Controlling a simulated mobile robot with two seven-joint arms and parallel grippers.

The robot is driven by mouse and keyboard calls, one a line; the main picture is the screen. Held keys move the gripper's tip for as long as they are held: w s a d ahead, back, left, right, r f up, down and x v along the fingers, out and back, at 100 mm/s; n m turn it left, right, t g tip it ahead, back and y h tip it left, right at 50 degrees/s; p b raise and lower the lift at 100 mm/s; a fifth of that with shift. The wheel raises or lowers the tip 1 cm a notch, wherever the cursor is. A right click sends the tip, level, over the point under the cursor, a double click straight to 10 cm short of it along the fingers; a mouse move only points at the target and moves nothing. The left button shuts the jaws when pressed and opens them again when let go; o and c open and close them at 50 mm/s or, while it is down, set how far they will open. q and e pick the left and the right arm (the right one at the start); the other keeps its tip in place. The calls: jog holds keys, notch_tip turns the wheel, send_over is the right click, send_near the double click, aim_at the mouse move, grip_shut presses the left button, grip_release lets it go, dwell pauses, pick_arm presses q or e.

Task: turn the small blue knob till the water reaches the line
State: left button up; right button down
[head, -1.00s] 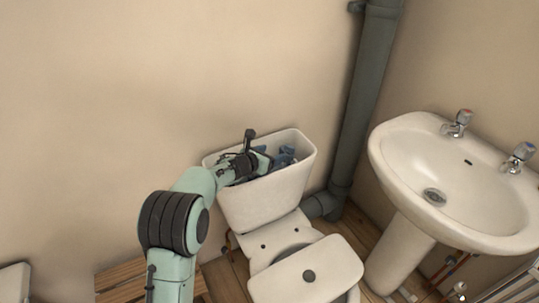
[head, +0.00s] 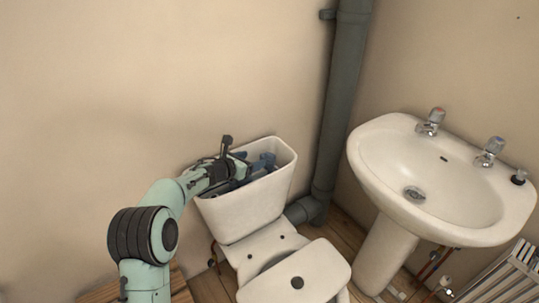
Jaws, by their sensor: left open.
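The open toilet cistern (head: 243,211) stands against the wall with its lid off. Blue-grey fittings (head: 264,162) show inside it, near its right half. I cannot make out the small blue knob, the water or the line at this size. My left gripper (head: 238,168) reaches in over the cistern's left rim and is open, its fingers at or just above the opening beside the fittings. Whether it touches anything is hidden by the wrist. My right gripper is not in view.
The toilet seat and lid (head: 297,283) lie in front of the cistern. A thick grey pipe (head: 341,110) runs down the corner to its right. A white washbasin (head: 375,166) with two taps stands further right. The wall above the cistern is clear.

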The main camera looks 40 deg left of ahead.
aim_at(270, 154)
pick_arm(q)
jog(key=x, duration=1)
jog(key=shift+d+p, duration=0.1)
jog(key=shift+p, duration=0.2)
jog(key=shift+x, duration=1.1)
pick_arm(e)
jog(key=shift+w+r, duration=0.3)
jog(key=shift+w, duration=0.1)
pick_arm(q)
jog(key=c, duration=1)
jog(key=shift+o, duration=0.2)
jog(key=shift+n+y+b, duration=0.5)
jog(key=shift+y+b, duration=0.05)
jog(key=shift+y, duration=0.05)
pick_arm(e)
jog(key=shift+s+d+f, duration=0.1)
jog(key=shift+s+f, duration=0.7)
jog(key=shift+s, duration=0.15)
